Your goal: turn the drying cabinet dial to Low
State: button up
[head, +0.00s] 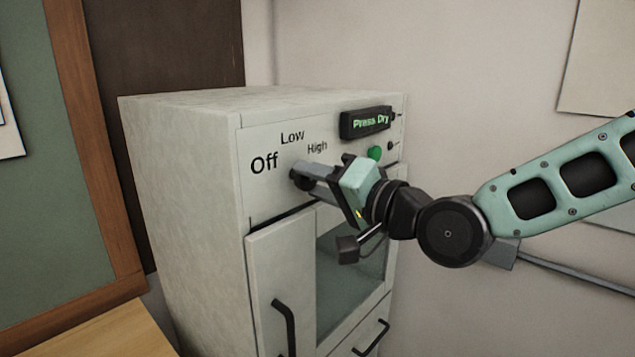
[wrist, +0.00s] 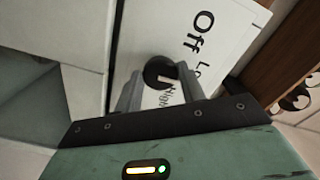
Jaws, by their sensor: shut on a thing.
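The pale drying cabinet (head: 183,190) stands against the wall. Its upper front panel carries the words Off, Low and High in an arc above a small dark round dial (head: 297,177). My gripper (head: 308,183) reaches in from the right and is shut on the dial. In the wrist view the dial (wrist: 158,70) sits between the two grey fingers of my gripper (wrist: 162,80). Off (wrist: 200,33) is readable there, while Low and High are partly covered by a finger. I cannot tell which word the dial points at.
A display reading "Press Dry" (head: 367,122) and a green button (head: 375,153) are right of the dial. Below are a door with a dark handle (head: 285,322) and a window, and a drawer handle (head: 372,338). A wood-framed green board (head: 40,170) is at left.

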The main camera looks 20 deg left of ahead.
jog(key=shift+m, duration=0.3)
jog(key=o, duration=1)
jog(key=shift+c, duration=0.2)
jog(key=shift+d, duration=0.1)
jog(key=b+v, duration=0.1)
jog(key=v, duration=1.6)
jog(key=shift+s+d, duration=0.1)
